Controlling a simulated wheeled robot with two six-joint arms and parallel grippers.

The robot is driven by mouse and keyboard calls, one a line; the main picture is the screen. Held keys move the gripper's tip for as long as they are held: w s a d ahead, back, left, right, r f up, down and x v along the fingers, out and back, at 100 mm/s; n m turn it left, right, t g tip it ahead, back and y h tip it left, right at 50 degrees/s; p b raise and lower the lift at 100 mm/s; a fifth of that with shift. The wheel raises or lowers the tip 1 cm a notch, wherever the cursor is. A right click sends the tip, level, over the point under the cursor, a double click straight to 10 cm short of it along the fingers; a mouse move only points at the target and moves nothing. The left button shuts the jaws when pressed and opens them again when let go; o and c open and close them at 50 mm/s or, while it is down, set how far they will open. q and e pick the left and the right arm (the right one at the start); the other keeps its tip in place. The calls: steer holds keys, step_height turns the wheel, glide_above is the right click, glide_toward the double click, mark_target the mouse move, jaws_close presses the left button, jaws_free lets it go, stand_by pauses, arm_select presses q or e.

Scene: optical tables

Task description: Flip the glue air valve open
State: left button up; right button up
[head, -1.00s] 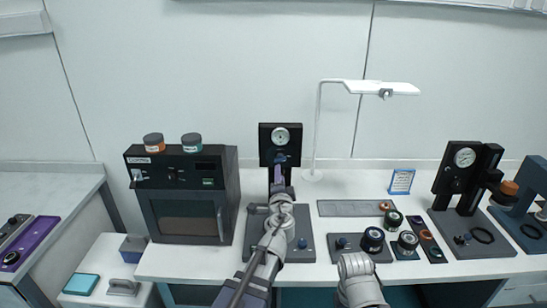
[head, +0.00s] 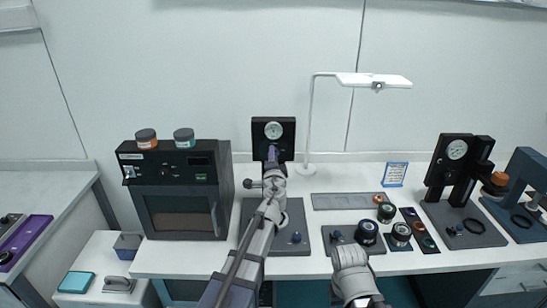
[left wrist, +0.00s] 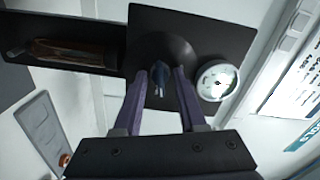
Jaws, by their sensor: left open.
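The glue air valve is a small blue lever (left wrist: 159,76) on a black upright panel (left wrist: 150,24) in the left wrist view. A round white gauge (left wrist: 217,80) sits beside it. My left gripper (left wrist: 160,79) is open, with one purple finger on each side of the lever; I cannot tell whether either touches it. In the head view the panel (head: 262,143) with its gauge (head: 273,130) stands at the back of the bench, and my left gripper (head: 272,154) is in front of it, hiding the lever.
A black oven (head: 172,190) with two jars on top stands left of my left arm. A white lamp (head: 374,80) rises right of the panel. Dark jars (head: 367,232) and a second gauge stand (head: 455,155) are further right. Bare bench lies between panel and lamp.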

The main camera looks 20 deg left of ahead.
arm_select(q)
jaws_close()
stand_by(0.6)
